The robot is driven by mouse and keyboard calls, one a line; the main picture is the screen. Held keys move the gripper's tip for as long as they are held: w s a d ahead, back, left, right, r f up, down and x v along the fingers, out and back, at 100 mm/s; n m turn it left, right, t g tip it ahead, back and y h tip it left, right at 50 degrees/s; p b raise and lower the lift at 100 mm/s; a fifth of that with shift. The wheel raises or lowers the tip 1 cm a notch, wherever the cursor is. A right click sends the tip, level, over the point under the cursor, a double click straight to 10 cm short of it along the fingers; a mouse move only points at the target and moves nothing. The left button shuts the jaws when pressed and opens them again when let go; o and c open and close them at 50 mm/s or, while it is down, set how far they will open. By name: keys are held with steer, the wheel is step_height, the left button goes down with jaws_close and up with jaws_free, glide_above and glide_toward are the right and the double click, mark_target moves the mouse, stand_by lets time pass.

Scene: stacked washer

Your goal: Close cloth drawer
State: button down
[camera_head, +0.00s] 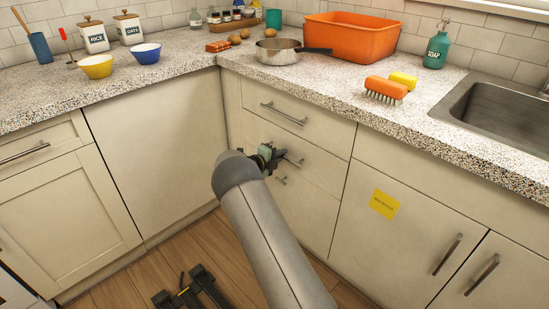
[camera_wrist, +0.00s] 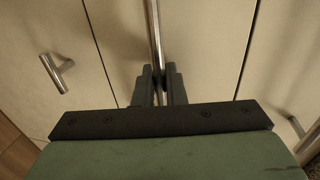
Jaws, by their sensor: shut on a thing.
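A stack of cream drawers stands in the corner below the counter in the head view. The top drawer (camera_head: 318,128) has a bar handle (camera_head: 284,113) and looks flush. The middle drawer (camera_head: 322,178) has a similar bar handle (camera_head: 293,161). My gripper (camera_head: 280,157) is at the left part of that handle. In the wrist view, my gripper (camera_wrist: 160,75) has its two dark fingers shut on a metal bar handle (camera_wrist: 154,35). My arm hides part of the lower drawer. No label marks the cloth drawer, and I cannot tell how far the middle drawer stands out.
Another cabinet (camera_head: 158,150) adjoins on the left. The counter holds a pan (camera_head: 278,52), an orange tub (camera_head: 350,40) and a brush (camera_head: 385,88). Wooden floor (camera_head: 208,245) shows below.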

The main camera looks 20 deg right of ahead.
steer(key=shift+w+d+r, duration=0.1)
steer(key=shift+w+d, duration=0.05)
steer(key=shift+d, duration=0.15)
steer(key=c, duration=1.6)
jaws_free()
steer(key=shift+d, duration=0.1)
steer(key=shift+c, duration=0.2)
steer(key=p+v, duration=0.3)
steer(key=v, duration=1.4)
steer(key=shift+a, duration=0.35)
